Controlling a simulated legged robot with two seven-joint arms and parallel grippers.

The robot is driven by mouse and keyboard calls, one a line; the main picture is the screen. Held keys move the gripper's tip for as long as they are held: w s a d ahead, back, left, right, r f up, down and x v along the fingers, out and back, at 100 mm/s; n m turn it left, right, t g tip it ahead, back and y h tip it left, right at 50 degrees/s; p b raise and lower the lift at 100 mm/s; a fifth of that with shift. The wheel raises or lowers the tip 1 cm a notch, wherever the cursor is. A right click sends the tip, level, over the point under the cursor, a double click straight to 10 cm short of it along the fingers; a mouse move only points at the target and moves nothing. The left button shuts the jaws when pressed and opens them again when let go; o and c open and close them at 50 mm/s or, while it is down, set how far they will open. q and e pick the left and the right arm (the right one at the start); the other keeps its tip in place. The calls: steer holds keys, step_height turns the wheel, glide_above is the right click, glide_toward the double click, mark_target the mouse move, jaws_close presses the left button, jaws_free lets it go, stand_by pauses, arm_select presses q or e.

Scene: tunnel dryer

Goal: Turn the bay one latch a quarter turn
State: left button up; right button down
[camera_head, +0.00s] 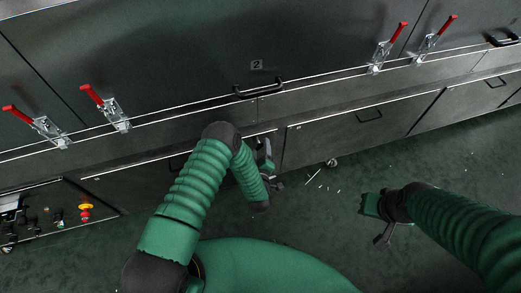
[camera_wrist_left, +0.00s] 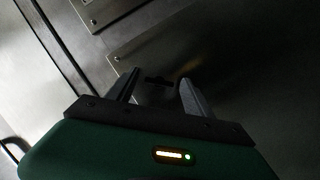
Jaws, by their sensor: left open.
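My left gripper (camera_head: 268,158) is in front of the lower panels of the dryer, below the door marked 2. In the left wrist view my left gripper (camera_wrist_left: 157,84) is open, its two dark fingers spread toward a metal panel. A small dark shape (camera_wrist_left: 158,79) shows between the fingertips; it may be a latch, but the picture is too dark to be sure, and I cannot tell whether the fingers touch it. No latch labelled bay one is readable in the head view. My right gripper (camera_head: 378,218) hangs over the floor at right, away from the dryer.
Red-handled clamps (camera_head: 103,105) stand along the door ledge at left and right. A door handle (camera_head: 258,88) sits under the 2. A control box with a red button (camera_head: 85,207) is at lower left. Small white scraps (camera_head: 314,178) lie on the green floor.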

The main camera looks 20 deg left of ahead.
arm_select(q)
steer(key=shift+a, duration=0.2)
steer(key=shift+c, duration=1.9)
steer(key=shift+s+d, duration=0.1)
steer(key=shift+d, duration=0.25)
jaws_close()
steer(key=shift+a, duration=0.1)
arm_select(e)
steer(key=shift+a+r, duration=0.1)
steer(key=shift+a, duration=0.05)
